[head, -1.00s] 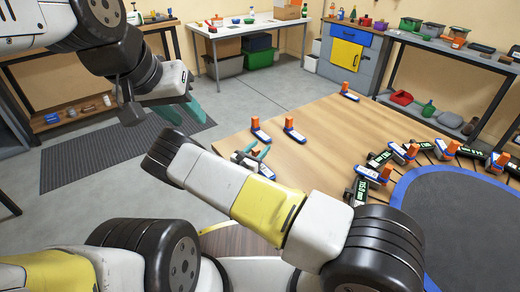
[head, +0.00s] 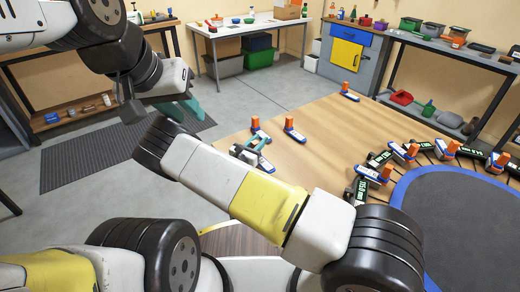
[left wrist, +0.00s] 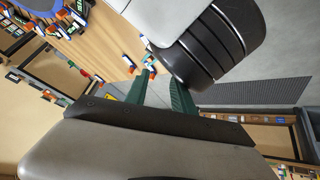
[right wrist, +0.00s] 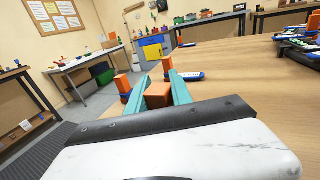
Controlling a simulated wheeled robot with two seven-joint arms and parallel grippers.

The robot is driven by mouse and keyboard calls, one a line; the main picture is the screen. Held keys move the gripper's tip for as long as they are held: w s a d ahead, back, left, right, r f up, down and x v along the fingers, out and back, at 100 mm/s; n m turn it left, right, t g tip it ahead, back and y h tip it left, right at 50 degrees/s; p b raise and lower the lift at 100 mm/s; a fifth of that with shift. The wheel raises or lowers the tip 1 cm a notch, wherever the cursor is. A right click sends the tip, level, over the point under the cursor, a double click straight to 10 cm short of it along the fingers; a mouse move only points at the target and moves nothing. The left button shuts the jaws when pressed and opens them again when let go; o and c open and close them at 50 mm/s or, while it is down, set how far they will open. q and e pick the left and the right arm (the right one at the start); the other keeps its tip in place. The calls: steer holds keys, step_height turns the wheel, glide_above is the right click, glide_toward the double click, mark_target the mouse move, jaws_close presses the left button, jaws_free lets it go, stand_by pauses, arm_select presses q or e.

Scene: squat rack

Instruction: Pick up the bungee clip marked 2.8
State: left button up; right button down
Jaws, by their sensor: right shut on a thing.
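Several bungee clips with orange tops and blue-and-white bases stand on the wooden table; I cannot read any marking 2.8. My right gripper (head: 256,145) is shut on an orange clip (right wrist: 158,95), whose orange block shows between the teal fingers in the right wrist view. In the head view its blue-white base shows just below the fingers; I cannot tell whether it is clear of the table. Two clips stand just beyond, a left one (head: 255,126) and a right one (head: 289,126). My left gripper (left wrist: 160,92) is open and empty, left of the table.
Another clip (head: 348,88) stands at the table's far edge. More clips and black display boxes (head: 361,188) line the rim of a round blue-edged pad (head: 465,215) at the right. The table middle (head: 330,145) is clear. A white workbench (head: 248,27) stands behind.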

steer(key=shift+w+d+r, duration=0.1)
steer(key=shift+r, duration=1.05)
steer(key=shift+d+r, duration=0.1)
steer(key=shift+r, duration=1.05)
